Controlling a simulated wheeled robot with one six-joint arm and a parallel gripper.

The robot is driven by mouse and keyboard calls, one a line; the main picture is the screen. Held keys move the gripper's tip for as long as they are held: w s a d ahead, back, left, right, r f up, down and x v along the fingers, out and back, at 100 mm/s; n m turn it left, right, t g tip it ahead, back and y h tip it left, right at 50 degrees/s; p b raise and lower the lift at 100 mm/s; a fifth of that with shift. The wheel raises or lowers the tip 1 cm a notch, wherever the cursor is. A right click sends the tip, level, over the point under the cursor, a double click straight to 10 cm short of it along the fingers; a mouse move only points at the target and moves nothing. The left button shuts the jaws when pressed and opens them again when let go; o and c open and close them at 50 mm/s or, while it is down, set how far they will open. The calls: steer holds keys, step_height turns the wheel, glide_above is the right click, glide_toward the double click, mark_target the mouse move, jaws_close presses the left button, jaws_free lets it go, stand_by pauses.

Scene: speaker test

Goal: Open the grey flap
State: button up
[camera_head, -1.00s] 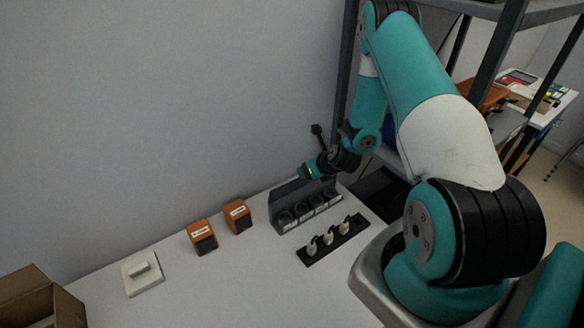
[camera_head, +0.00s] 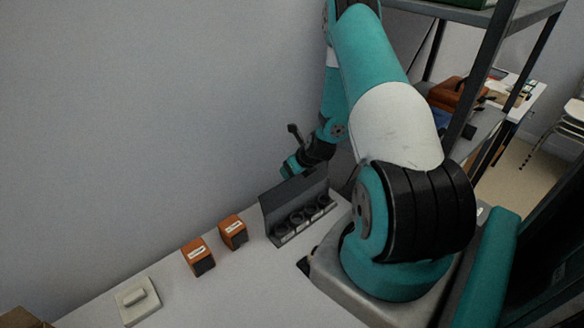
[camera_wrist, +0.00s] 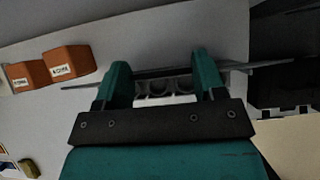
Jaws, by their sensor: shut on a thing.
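The grey flap (camera_head: 284,204) stands raised, roughly upright, along the back of a grey holder (camera_head: 312,216) with several round sockets, on the white table by the wall. My gripper (camera_head: 291,167) is at the flap's top edge in the head view. In the wrist view, the flap shows nearly edge-on as a thin dark strip (camera_wrist: 268,65) crossing at the teal fingers of my gripper (camera_wrist: 160,70). The gripper is shut on the flap, though the exact contact is hard to see. Some sockets show between the fingers.
Two orange labelled boxes (camera_head: 198,257) (camera_head: 233,232) stand left of the holder. A white switch plate (camera_head: 137,302) lies farther left, by a cardboard box (camera_head: 20,318). A metal shelf (camera_head: 485,75) stands at the right. The table front between is clear.

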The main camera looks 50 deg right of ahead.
steer(key=shift+w+d+r, duration=0.15)
steer(key=shift+w, duration=0.1)
steer(key=o, duration=1.3)
steer(key=shift+s, duration=0.1)
steer(key=shift+s, duration=0.15)
steer(key=b+v, duration=0.3)
steer(key=v, duration=1.4)
steer(key=shift+r, duration=0.1)
